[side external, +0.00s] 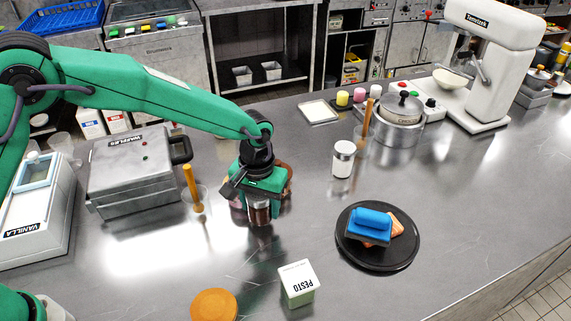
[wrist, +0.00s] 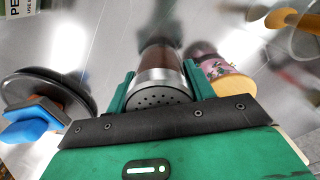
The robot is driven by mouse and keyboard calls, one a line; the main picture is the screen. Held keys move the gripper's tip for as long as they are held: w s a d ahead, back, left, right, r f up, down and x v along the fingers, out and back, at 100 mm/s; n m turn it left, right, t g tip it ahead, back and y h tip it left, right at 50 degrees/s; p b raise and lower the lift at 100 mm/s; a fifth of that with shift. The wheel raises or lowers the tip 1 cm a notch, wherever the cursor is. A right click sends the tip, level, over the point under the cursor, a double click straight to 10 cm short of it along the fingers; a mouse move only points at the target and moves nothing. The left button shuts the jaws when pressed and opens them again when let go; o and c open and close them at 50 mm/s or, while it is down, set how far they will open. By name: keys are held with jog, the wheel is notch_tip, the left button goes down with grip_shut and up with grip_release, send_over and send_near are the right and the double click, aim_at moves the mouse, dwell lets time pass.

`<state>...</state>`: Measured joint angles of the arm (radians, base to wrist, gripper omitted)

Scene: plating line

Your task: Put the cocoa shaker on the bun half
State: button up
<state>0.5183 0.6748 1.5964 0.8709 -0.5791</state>
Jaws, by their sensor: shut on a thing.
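My gripper (side external: 258,200) is shut on the cocoa shaker (side external: 259,213), a clear jar with dark brown contents. In the wrist view the shaker's perforated metal lid (wrist: 160,95) sits between the green fingers, and the shaker is roughly upright. I cannot tell whether its base touches the counter. The bun half appears to be the round orange-brown piece (side external: 213,305) at the bottom of the side view, nearer that camera than my gripper and apart from it. I cannot make it out in the wrist view.
A flowered pink jar (wrist: 228,78) is close beside the shaker. A glass with a wooden-handled tool (side external: 197,199) stands left. The pesto box (side external: 298,283) is near the bun half. A black plate (side external: 377,264) carries a blue-topped block and an orange slab. A white-bodied shaker (side external: 343,158) stands behind.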

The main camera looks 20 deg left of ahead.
jog(key=r, duration=0.2)
jog(key=shift+s+d+r, duration=0.2)
jog(key=shift+s+r, duration=0.1)
jog(key=s+d+r, duration=0.5)
jog(key=s+r, duration=0.1)
jog(key=s, duration=0.3)
jog(key=shift+s+d+r, duration=0.15)
jog(key=shift+s+r, duration=0.05)
jog(key=shift+s, duration=0.05)
jog(key=shift+s, duration=0.15)
jog(key=n, duration=1)
send_near(212, 307)
jog(key=shift+f, duration=2.5)
jog(key=shift+f, duration=0.1)
jog(key=o, duration=1.2)
jog(key=shift+c, duration=0.2)
